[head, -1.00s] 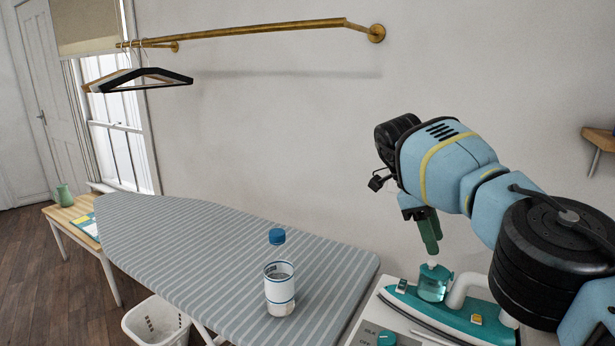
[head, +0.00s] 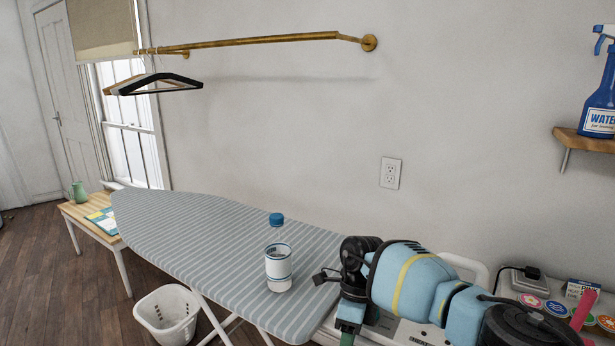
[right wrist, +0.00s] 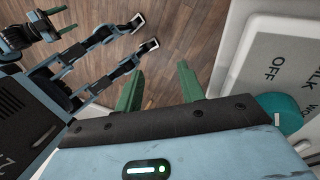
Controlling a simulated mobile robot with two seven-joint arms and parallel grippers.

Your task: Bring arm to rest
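My right arm comes in at the lower right of the head view, bent down in front of the ironing board's right end. My right gripper (head: 347,338) points down, mostly cut off by the bottom edge. In the right wrist view its two green fingers (right wrist: 160,76) stand apart with only wooden floor seen between them, so it is open and empty. At the top left of the right wrist view a small dark gripper (right wrist: 64,20), which looks like my left one, has two prongs apart. My left arm is not in the head view.
A capped bottle (head: 278,268) stands upright on the striped ironing board (head: 190,225). A white panel with a dial (right wrist: 270,65) lies close right of my right gripper. A laundry basket (head: 165,318) is on the floor. A blue spray bottle (head: 600,95) stands on a wall shelf (head: 590,141).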

